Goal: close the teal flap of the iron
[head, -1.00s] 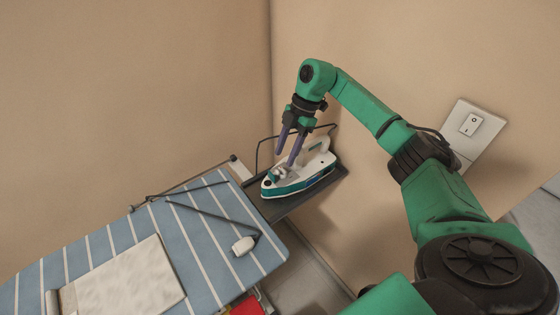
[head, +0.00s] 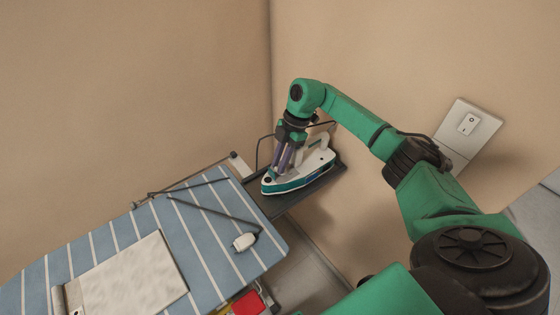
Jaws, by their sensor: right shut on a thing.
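The white and teal iron (head: 305,172) rests on the dark tray (head: 333,181) at the end of the ironing board, its tip toward the lower left. My right gripper (head: 282,167) reaches down over the front part of the iron. Its purple fingers are close together and shut on the small teal flap, which they mostly hide. How far the flap is tilted cannot be made out. My left gripper is out of view.
The blue striped ironing board (head: 207,237) lies at lower left, with a pale folded cloth (head: 130,281) and a corded white piece (head: 244,242) on it. A wall switch (head: 468,124) is at right. Walls stand close behind the iron.

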